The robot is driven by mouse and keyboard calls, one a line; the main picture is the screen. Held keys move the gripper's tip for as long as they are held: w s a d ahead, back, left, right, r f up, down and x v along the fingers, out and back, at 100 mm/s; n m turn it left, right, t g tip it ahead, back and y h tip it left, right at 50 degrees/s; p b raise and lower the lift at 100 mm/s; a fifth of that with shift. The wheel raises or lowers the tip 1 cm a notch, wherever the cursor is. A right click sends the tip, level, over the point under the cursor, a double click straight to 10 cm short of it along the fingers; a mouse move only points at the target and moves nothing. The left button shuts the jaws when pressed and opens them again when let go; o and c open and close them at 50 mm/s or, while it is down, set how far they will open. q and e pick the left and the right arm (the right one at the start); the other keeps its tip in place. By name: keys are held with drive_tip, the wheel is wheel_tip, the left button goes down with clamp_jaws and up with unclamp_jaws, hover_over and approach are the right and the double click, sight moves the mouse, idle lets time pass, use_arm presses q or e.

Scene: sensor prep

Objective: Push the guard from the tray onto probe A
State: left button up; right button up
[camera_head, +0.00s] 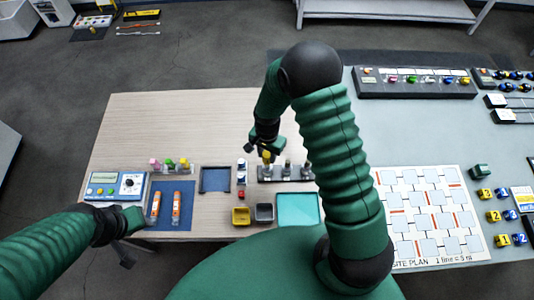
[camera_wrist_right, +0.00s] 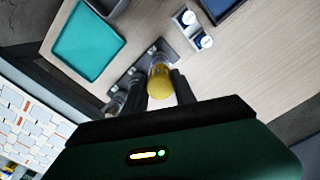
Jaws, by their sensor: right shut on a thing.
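The yellow guard (camera_head: 266,156) is in my right gripper (camera_head: 259,149), above the left end of a dark rack (camera_head: 276,180). In the right wrist view the guard (camera_wrist_right: 160,82) sits between the two dark fingers of the right gripper (camera_wrist_right: 161,90). The guard is over the rack's leftmost post; I cannot tell how far down it sits. Other grey probes (camera_head: 287,168) stand upright to its right; no letters are readable. The teal tray (camera_head: 298,208) looks empty, also in the right wrist view (camera_wrist_right: 88,42). My left gripper (camera_head: 130,240) is low at the left, its jaws unclear.
Yellow (camera_head: 241,216) and grey (camera_head: 264,212) bins stand left of the teal tray. A blue mat (camera_head: 173,220) holds two orange tubes, near a blue meter (camera_head: 115,185). A dark-framed tray (camera_head: 215,179) lies behind. The table's back left is clear.

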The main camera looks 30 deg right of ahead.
sight(267, 160)
drive_tip(key=shift+f, duration=0.2)
drive_tip(key=shift+f+b, duration=0.85)
drive_tip(key=shift+f, duration=0.15)
drive_tip(key=shift+f, duration=0.2)
drive_tip(key=shift+f+b, duration=0.8)
drive_tip(key=shift+f, duration=0.15)
drive_tip(key=shift+f, duration=0.15)
idle(0.4)
drive_tip(key=shift+c, duration=0.5)
drive_tip(key=o, duration=1.4)
drive_tip(key=shift+r+p, duration=0.5)
drive_tip(key=shift+r, duration=0.15)
